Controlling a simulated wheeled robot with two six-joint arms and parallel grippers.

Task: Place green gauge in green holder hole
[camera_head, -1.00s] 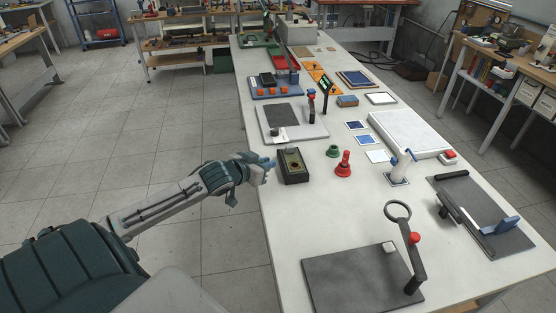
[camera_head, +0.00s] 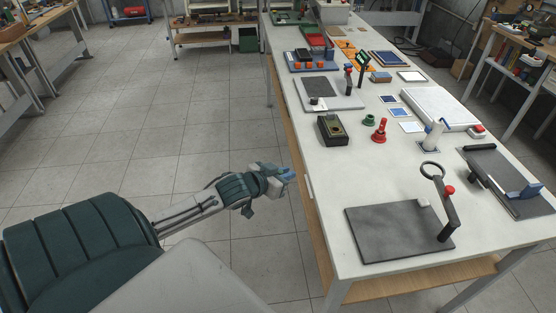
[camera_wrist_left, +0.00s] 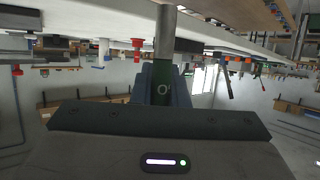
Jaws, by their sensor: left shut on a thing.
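My left gripper (camera_head: 288,174) hangs off the table's left edge, apart from everything on the table. In the left wrist view its blue fingers (camera_wrist_left: 161,88) are shut on the green gauge (camera_wrist_left: 161,92), which has a green body with a pale mark and a grey metal pin pointing up in that picture. The green holder (camera_head: 368,120) is a small green round piece with a dark hole, standing on the table to the upper right of my gripper. Nothing shows in its hole. My right gripper is not in view.
A red holder with a red gauge (camera_head: 379,131) stands beside the green holder. A dark box (camera_head: 332,130) stands left of them near the edge. A grey plate with a ring-topped stand (camera_head: 398,236) lies at the near end. The white table (camera_head: 322,187) is bare between.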

